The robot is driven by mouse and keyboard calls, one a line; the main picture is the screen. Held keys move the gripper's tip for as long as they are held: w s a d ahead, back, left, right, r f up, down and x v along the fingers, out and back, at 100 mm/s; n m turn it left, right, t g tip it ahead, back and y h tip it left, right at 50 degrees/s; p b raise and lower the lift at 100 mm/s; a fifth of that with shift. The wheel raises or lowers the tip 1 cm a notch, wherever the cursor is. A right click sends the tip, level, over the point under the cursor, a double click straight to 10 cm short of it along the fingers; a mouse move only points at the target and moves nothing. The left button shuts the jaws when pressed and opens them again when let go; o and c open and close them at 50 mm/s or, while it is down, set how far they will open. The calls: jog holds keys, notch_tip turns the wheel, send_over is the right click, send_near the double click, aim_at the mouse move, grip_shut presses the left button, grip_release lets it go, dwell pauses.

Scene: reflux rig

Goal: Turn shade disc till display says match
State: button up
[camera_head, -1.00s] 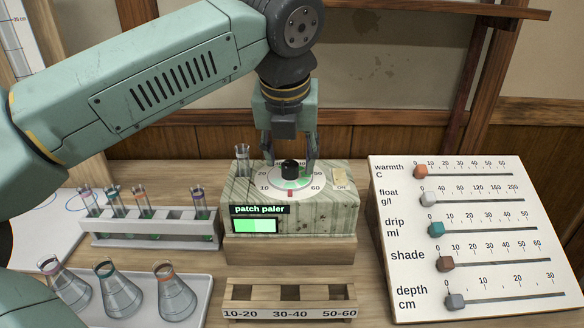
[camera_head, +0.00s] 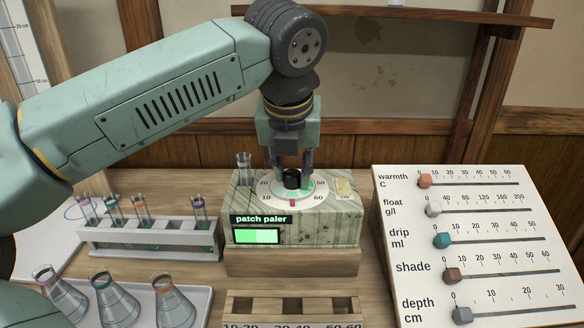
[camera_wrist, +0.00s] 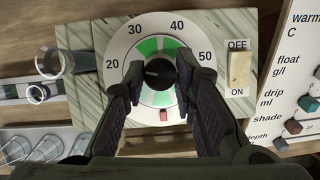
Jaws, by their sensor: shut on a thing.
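The shade disc (camera_wrist: 137,53) is a white dial with numbers around its rim and green patches inside, set on top of a pale green-streaked box (camera_head: 334,232). A black knob (camera_wrist: 159,73) stands at its centre. My gripper (camera_wrist: 160,84) reaches down from above and is shut on the knob, one finger on each side; it also shows in the head view (camera_head: 292,172). A red marker (camera_wrist: 163,115) sits at the disc's near edge. The display (camera_head: 257,236) on the box's front reads "patch paler" above a strip of green shades.
An OFF/ON switch (camera_wrist: 239,73) lies right of the disc. A glass tube (camera_head: 244,168) stands at the box's back left. A tube rack (camera_head: 150,250) and flasks are left, a slider board (camera_head: 480,240) right, an empty slotted rack (camera_head: 290,304) in front.

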grip_shut()
jog(key=m+h, duration=0.1)
jog(key=m, duration=0.3)
jog(key=shift+a+m+g+h+b, duration=0.1)
jog(key=shift+m+g+h+b, duration=0.2)
jog(key=shift+h, duration=0.1)
jog(key=shift+w+a+m+g+h+p, duration=0.1)
jog(key=shift+m+g+h+p, duration=0.25)
jog(key=shift+m, duration=0.95)
jog(key=shift+m+g+h+p, duration=0.1)
jog(key=shift+m+g+h, duration=0.25)
jog(key=shift+m, duration=0.95)
jog(key=o, duration=1)
grip_release()
jog(key=shift+c, duration=0.2)
